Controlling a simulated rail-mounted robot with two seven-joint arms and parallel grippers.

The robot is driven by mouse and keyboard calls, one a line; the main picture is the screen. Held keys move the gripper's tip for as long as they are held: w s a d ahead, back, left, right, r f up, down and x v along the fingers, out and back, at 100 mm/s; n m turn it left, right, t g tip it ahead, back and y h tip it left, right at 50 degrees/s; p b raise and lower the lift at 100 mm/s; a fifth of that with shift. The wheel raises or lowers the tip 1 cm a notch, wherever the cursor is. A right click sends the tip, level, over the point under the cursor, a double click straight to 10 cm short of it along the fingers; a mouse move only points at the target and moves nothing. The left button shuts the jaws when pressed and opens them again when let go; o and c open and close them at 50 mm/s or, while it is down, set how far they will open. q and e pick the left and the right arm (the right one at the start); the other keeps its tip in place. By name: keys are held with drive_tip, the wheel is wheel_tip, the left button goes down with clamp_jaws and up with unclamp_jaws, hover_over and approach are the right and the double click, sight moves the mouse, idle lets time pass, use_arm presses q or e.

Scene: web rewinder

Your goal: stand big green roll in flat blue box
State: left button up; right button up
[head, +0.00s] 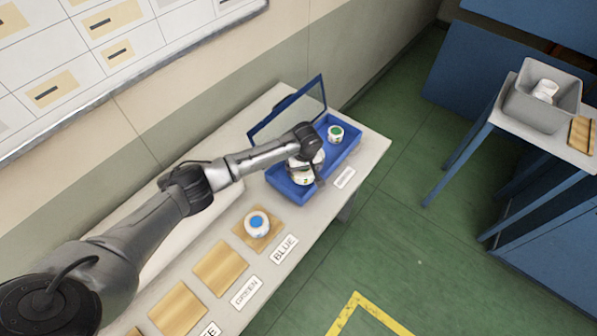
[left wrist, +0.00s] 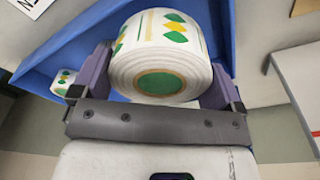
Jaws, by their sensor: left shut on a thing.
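The big green roll (left wrist: 160,68) is white, with a green core and green and yellow diamonds on its side. My left gripper (left wrist: 158,84) is shut on it, one finger on each side, and the core end faces the wrist camera. In the head view the left gripper (head: 306,166) and the big roll (head: 298,174) are over the near left part of the flat blue box (head: 288,192). The arm partly hides both. I cannot tell whether the roll touches the box floor. My right gripper is not in view.
A small green-cored roll (head: 336,133) stands in the box's far right part. A clear blue-framed lid (head: 290,112) stands open behind. A blue-cored roll (head: 257,222) sits on a wooden tile. A grey bin (head: 540,100) stands on the right-hand table.

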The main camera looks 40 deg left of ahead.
use_arm(q)
drive_tip(key=a, duration=0.1)
drive_tip(key=a+f, duration=0.1)
drive_tip(key=a, duration=0.1)
drive_tip(key=shift+w+f, duration=0.35)
drive_tip(key=shift+f+b, duration=0.7)
drive_tip(key=shift+f, duration=1.3)
drive_tip(key=shift+f, duration=0.15)
drive_tip(key=o, duration=0.7)
drive_tip(key=shift+r, duration=0.25)
drive_tip(key=r+p, duration=0.1)
drive_tip(key=r, duration=0.6)
drive_tip(key=s+d+r+p, duration=0.1)
drive_tip(key=r, duration=0.3)
drive_tip(key=shift+d+r+p, duration=0.1)
drive_tip(key=shift+r+p, duration=0.2)
drive_tip(key=shift+r, duration=0.05)
